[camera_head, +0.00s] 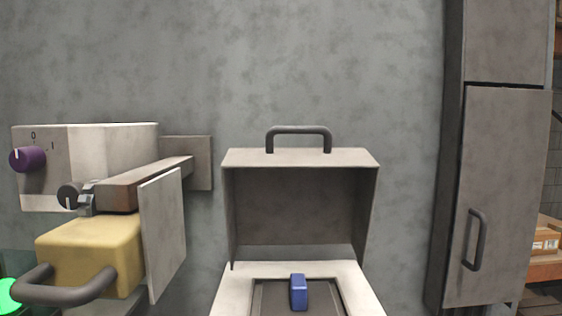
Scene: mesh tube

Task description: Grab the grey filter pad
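No thing in view is clearly the grey filter pad, and I cannot tell which part it is. One flat grey piece is the thin upright panel (164,236) at the left, beside a yellow block. Another is the dark grey recessed surface (267,297) in the pale base at the bottom centre. A small blue block (299,292) stands upright on that surface. My gripper is not in view.
A raised box-like cover (300,205) with a top handle stands open over the pale base (237,287). The yellow block (92,252) with a grey handle, a purple knob (28,159) and a brown bar (140,185) are left. A tall grey cabinet (505,190) stands right.

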